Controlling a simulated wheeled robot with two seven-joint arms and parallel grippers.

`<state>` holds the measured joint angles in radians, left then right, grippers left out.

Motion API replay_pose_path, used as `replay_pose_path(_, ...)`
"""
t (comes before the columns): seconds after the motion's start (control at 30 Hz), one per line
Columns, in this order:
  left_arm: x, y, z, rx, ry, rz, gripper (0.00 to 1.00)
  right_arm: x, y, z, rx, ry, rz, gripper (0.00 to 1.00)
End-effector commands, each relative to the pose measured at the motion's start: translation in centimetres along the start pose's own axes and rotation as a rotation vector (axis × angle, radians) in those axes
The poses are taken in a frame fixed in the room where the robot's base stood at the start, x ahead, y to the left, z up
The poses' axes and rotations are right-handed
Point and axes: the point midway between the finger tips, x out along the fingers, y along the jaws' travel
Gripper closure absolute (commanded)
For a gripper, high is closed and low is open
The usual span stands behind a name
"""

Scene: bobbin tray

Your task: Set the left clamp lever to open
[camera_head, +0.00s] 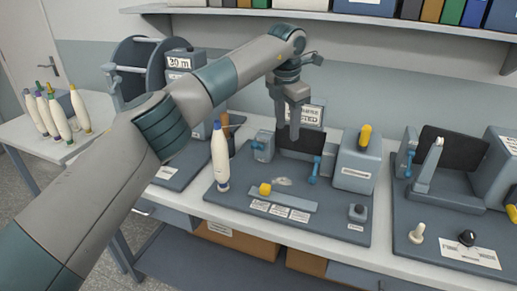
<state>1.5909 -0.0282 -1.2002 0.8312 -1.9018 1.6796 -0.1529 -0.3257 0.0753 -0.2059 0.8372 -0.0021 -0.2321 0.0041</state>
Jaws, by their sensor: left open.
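The workstation board (230,198) lies on the white bench in the middle. On its left side stands a grey clamp block with a small blue lever (257,146), taken as the left clamp lever; its exact angle is hard to tell. My left gripper (288,128) points down, open, in front of the panel and to the right of the left clamp. No contact with either lever is clear. My right gripper is not in view.
A white bobbin (220,160) stands upright at the board's left. Another board (405,230) lies further right. A shelf (400,25) hangs above.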

Motion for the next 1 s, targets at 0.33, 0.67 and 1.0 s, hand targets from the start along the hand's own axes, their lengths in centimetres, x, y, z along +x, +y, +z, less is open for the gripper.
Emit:
replay_pose_path(0.33, -6.1, 5.2, -4.1, -0.075, 0.181, 0.172, 0.59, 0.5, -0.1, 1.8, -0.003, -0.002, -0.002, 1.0)
replay_pose_path(0.67, -6.0, 5.1, -4.1, -0.074, 0.18, 0.169, 0.59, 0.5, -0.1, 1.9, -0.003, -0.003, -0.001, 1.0)
replay_pose_path(1.0, -3.5, 5.5, -4.5, -0.074, 0.18, 0.166, 0.59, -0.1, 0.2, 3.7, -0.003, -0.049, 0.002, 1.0)
